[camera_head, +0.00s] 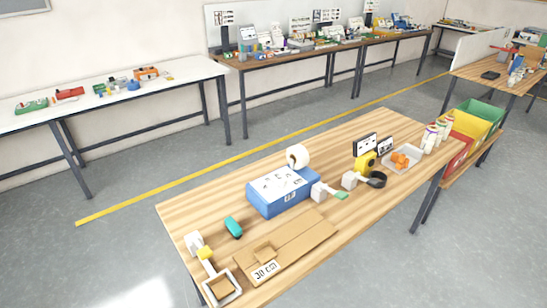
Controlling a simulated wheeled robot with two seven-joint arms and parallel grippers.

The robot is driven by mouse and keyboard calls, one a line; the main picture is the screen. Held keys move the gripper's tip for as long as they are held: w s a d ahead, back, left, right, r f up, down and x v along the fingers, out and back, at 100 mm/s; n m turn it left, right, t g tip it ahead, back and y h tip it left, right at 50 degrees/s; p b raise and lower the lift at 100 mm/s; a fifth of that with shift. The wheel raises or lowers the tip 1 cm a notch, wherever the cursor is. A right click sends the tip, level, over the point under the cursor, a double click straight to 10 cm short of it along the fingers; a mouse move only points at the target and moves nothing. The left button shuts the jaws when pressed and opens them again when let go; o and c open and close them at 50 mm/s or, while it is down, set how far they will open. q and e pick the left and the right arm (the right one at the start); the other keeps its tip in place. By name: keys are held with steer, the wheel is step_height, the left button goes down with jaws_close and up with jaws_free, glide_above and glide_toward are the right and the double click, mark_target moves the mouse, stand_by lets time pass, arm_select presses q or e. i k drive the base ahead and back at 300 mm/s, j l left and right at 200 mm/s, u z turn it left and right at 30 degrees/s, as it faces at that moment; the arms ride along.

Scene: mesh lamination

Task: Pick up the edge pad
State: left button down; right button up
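No item here can be told for certain as the edge pad. Another brown square (221,286) lies in a small white tray (236,293) at the table's front left corner. A teal item (233,227) lies on the bare wood left of the blue box (282,192). Neither of my grippers can be made out in the head view, and no arm is seen at any of these items.
The wooden table (190,211) also holds a white tape roll (298,156), white blocks, a black ring (377,180), a white tray (416,153) with orange pieces and several bottles. Red, yellow (470,127) and green bins stand at right. Bare wood shows behind the blue box.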

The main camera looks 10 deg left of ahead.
mark_target(221, 286)
steer(key=u, duration=0.9)
